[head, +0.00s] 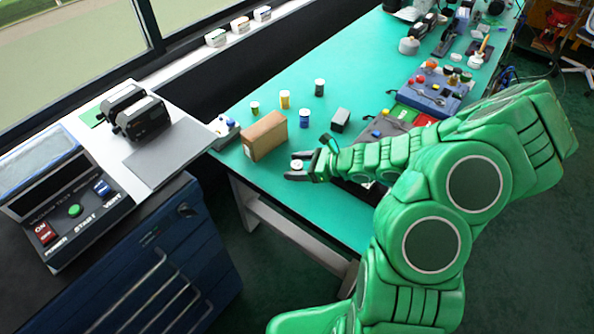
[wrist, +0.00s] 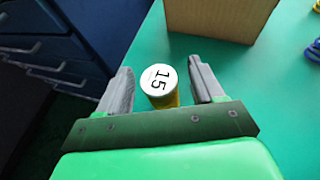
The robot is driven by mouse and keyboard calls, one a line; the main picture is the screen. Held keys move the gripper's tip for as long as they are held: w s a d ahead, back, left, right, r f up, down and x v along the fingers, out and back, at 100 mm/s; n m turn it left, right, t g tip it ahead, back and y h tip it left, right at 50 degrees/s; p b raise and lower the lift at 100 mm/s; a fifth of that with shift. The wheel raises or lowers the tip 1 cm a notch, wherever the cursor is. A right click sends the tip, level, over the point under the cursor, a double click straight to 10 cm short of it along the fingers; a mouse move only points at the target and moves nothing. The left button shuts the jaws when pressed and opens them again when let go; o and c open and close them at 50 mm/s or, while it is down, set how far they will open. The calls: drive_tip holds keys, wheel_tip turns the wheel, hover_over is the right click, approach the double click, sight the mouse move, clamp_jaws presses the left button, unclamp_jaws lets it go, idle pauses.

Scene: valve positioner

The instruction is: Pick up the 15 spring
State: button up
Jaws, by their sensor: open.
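The 15 spring is a short upright cylinder with a white top marked "15" and a yellow side. It stands in the wrist view (wrist: 160,82) between the two grey fingers of my gripper (wrist: 166,88), with a visible gap on each side. In the head view the white top of the spring (head: 297,164) shows between the fingers of my gripper (head: 298,167), near the front edge of the green table. My gripper is open. The spring's lower part is hidden by the gripper body in the wrist view.
A brown cardboard box (head: 265,136) stands just beyond my gripper. Other cylinders, yellow (head: 285,100), blue (head: 304,118) and black (head: 319,88), stand farther back on the green table (head: 350,65). A blue cabinet (head: 160,270) is at the left, below the table.

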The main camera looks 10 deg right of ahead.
drive_tip(key=shift+x, duration=0.9)
drive_tip(key=c, duration=1.1)
